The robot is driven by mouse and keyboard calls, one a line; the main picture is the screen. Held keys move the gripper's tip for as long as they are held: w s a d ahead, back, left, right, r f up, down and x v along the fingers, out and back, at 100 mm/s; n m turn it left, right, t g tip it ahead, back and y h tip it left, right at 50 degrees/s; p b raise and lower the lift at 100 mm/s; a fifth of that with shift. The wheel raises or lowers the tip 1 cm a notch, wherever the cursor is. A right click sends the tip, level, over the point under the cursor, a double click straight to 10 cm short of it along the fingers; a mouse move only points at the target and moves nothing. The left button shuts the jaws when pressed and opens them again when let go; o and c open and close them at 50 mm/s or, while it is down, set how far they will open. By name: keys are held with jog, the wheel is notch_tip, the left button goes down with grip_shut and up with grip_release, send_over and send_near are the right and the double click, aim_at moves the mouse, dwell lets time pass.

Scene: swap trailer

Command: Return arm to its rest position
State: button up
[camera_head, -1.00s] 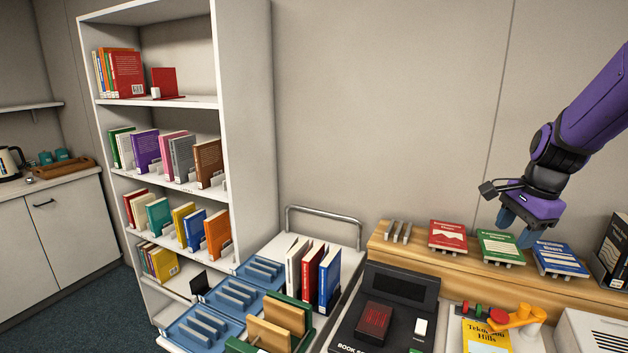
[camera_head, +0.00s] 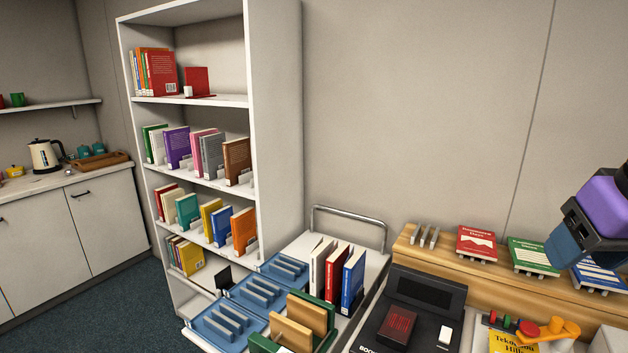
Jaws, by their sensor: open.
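My gripper (camera_head: 570,246) is at the right edge of the head view, with its purple and black wrist partly cut off by the frame. Its blue fingertips point down and left. They are open, with nothing seen between them. In the picture they overlap the space between the green book (camera_head: 533,255) and the blue book (camera_head: 598,276) on the wooden ledge, and hide part of the blue book. Whether they touch either book cannot be told. Most of my arm is outside the picture.
A red book (camera_head: 477,243) stands on the wooden ledge (camera_head: 447,252). Below are a black book device (camera_head: 430,294) and an orange-handled tool (camera_head: 548,330). A cart with blue racks (camera_head: 229,322) and a white bookshelf (camera_head: 276,130) stand left. The wall above the ledge is clear.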

jog(key=shift+s+a+n, duration=0.1)
jog(key=shift+s+n, duration=0.2)
jog(key=shift+s, duration=0.1)
dwell(2.2)
